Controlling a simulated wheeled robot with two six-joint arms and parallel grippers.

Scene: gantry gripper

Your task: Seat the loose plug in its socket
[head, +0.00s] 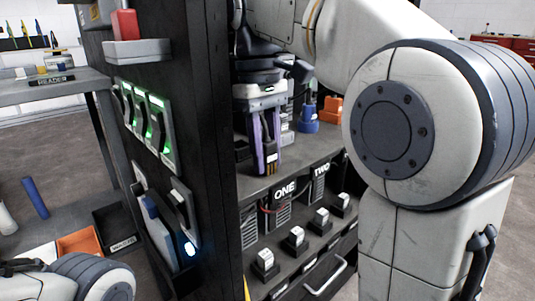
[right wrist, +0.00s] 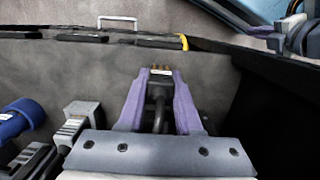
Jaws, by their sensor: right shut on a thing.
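My right gripper (head: 262,165) has purple fingers and hangs fingers-down over the grey shelf, left of the ONE and TWO labels. In the right wrist view, the gripper (right wrist: 161,105) is shut on a dark plug (right wrist: 161,77). The plug has gold pins at its tip and a dark cable running back between the fingers. The pins are clear of any socket in that view. In the head view the fingers mostly hide the plug. I cannot tell which socket is the plug's own. My left gripper is not in view; only part of that arm shows at the lower left.
Blue (head: 309,120) and orange (head: 332,108) connectors stand at the back of the shelf (head: 292,176). Several white-topped black blocks (head: 296,238) line the lower ledge. A tall black panel (head: 207,110) with green-lit switches rises at left. A drawer handle (head: 325,275) sticks out below.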

